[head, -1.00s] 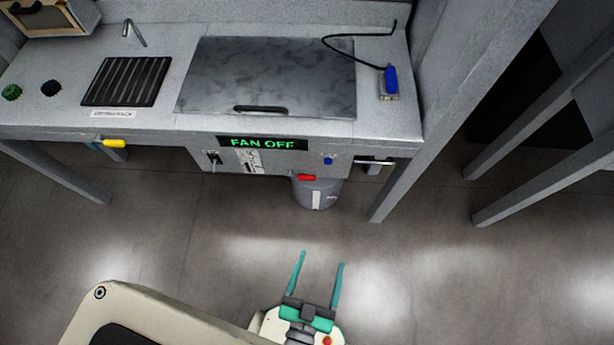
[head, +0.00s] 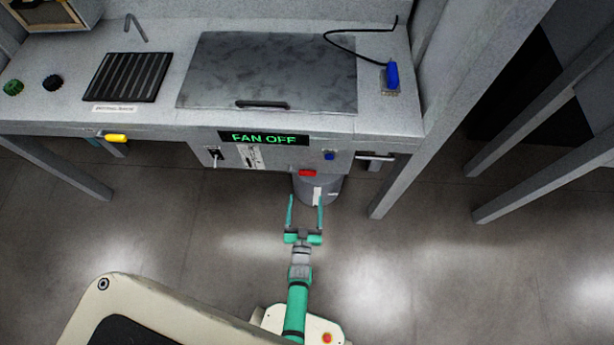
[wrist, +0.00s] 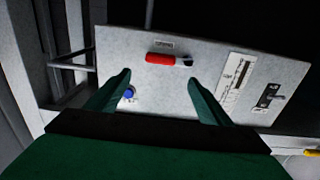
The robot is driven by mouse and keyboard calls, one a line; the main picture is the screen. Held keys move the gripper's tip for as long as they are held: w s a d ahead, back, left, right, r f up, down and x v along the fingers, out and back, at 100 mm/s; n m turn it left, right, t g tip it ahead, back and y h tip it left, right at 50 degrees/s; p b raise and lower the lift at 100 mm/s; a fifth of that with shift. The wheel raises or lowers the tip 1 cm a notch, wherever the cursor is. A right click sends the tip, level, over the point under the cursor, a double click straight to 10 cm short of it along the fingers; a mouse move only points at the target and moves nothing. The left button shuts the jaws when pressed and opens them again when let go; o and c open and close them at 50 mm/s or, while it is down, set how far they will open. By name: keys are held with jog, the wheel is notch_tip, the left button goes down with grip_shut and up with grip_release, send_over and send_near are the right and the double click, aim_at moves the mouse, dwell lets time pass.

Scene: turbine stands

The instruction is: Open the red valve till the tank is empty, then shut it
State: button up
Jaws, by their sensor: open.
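The red valve handle (head: 307,173) sticks out low on the front of the bench, above a grey cylindrical tank (head: 303,188). In the wrist view the red handle (wrist: 160,58) lies crosswise on a pale panel, under a small label. It is ahead of my fingers, toward the top of the picture. My gripper (head: 305,198) is open and empty, its two green fingers pointing at the bench just below the handle. In the wrist view my open gripper (wrist: 158,78) has the handle beyond its fingertips, apart from them. The tank's level cannot be told.
The bench front has a FAN OFF sign (head: 264,138), a switch (head: 215,154), a blue knob (head: 329,155) and a metal lever (head: 375,157). A yellow handle (head: 116,138) is at left. Bench legs (head: 388,190) stand at either side. The floor before the bench is clear.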

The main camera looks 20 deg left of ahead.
aim_at(307, 175)
jog(key=x, duration=1.1)
jog(key=shift+f, duration=0.1)
jog(key=shift+s, duration=0.1)
jog(key=c, duration=1.5)
